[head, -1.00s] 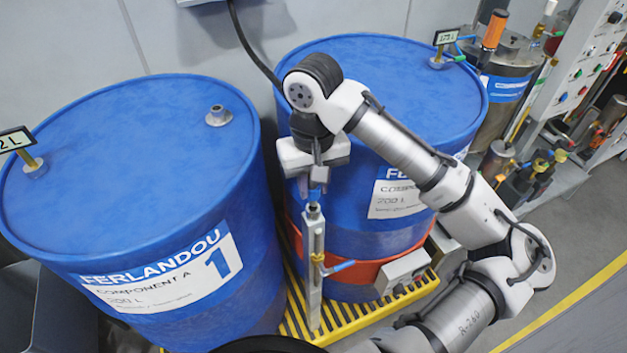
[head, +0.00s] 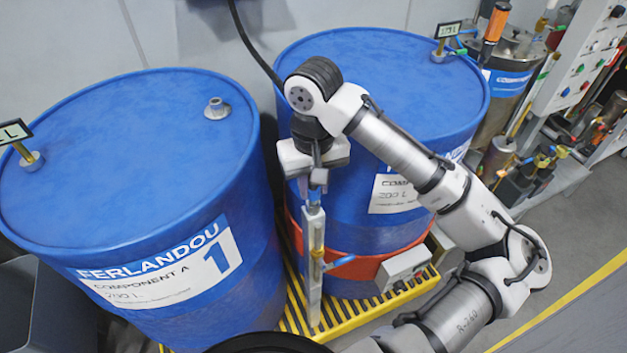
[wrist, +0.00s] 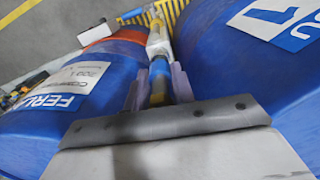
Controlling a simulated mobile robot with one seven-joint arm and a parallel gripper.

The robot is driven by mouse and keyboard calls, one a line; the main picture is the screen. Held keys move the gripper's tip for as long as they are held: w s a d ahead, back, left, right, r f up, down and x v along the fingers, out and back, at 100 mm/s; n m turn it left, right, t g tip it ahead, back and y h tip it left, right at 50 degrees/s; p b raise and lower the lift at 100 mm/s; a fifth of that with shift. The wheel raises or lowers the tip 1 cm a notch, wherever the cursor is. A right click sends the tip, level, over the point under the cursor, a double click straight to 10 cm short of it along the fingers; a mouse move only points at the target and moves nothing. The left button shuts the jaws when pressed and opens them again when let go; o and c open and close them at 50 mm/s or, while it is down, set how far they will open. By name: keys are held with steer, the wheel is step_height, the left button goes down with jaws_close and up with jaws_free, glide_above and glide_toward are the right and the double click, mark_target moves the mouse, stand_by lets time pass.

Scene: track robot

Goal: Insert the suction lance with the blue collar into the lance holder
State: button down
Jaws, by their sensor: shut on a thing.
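My gripper (head: 316,187) points down in the gap between the two blue drums and is shut on the suction lance. The lance's blue collar (head: 314,197) shows just below the jaws in the head view. In the wrist view, my fingers (wrist: 158,82) close around a yellow, grey and blue shaft, with a blue band (wrist: 159,66) beyond the yellow part. A pale grey upright piece (head: 314,285) runs down below the collar to the yellow grating. It may be the lance holder. I cannot tell where lance and holder divide or whether the lance is inside it.
The left drum (head: 110,160) and the right drum (head: 390,90) stand close on both sides. A yellow grated pallet (head: 345,315) lies below. A grey box (head: 403,268) sits at the right drum's foot. Machines and a control panel (head: 580,70) stand at the right.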

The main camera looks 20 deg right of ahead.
steer(key=shift+f+b, duration=0.4)
steer(key=shift+f, duration=0.4)
steer(key=c, duration=1.1)
jaws_free()
step_height(320, 180, up, 14)
steer(key=shift+f+b, duration=0.1)
steer(key=shift+b, duration=0.35)
